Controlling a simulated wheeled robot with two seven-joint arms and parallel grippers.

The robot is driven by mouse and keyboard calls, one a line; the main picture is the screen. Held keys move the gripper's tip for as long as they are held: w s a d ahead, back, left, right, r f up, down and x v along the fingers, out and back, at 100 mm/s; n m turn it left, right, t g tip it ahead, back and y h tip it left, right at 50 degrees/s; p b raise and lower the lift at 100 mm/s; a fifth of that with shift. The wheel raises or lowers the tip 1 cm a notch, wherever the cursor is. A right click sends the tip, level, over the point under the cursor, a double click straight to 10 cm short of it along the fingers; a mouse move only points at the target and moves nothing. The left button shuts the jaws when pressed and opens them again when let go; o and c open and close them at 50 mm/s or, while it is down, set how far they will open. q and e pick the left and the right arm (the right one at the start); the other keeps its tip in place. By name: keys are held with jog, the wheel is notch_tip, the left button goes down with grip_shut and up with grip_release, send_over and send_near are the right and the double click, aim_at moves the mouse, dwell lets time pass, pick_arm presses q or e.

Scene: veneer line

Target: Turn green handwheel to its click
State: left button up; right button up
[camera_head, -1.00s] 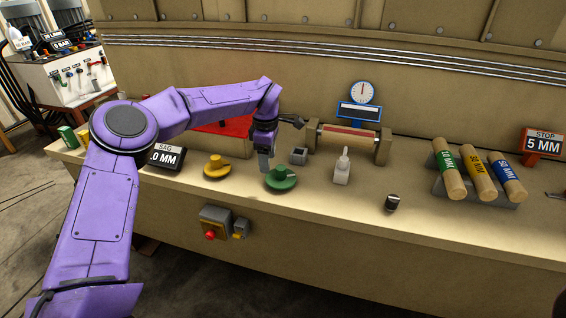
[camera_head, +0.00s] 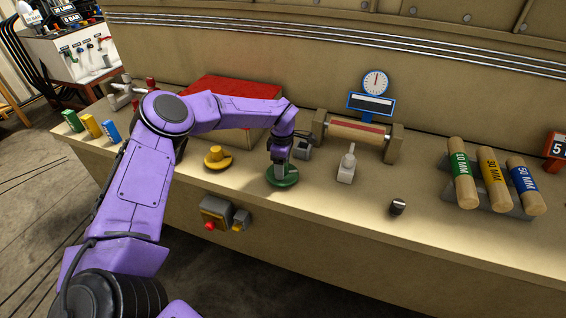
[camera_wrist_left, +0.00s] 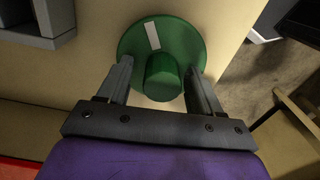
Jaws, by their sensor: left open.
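The green handwheel (camera_head: 284,180) lies flat on the bench top, with a round raised knob. In the left wrist view the handwheel (camera_wrist_left: 190,38) shows a white stripe on its disc, and its green knob (camera_wrist_left: 163,76) stands between my finger tips. My left gripper (camera_head: 281,172) points down over the handwheel. In the left wrist view the left gripper (camera_wrist_left: 162,82) is open, one finger on each side of the knob; I cannot tell whether either finger touches it. My right gripper is not in view.
A yellow handwheel (camera_head: 217,160) sits to the left. Bench room is free right of the handwheel.

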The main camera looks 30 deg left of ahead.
pick_arm(q)
jog(key=shift+d+f, duration=0.1)
jog(key=shift+f, duration=0.05)
jog(key=shift+s+d, duration=0.1)
jog(key=c, duration=1.1)
jog(key=shift+o, duration=0.2)
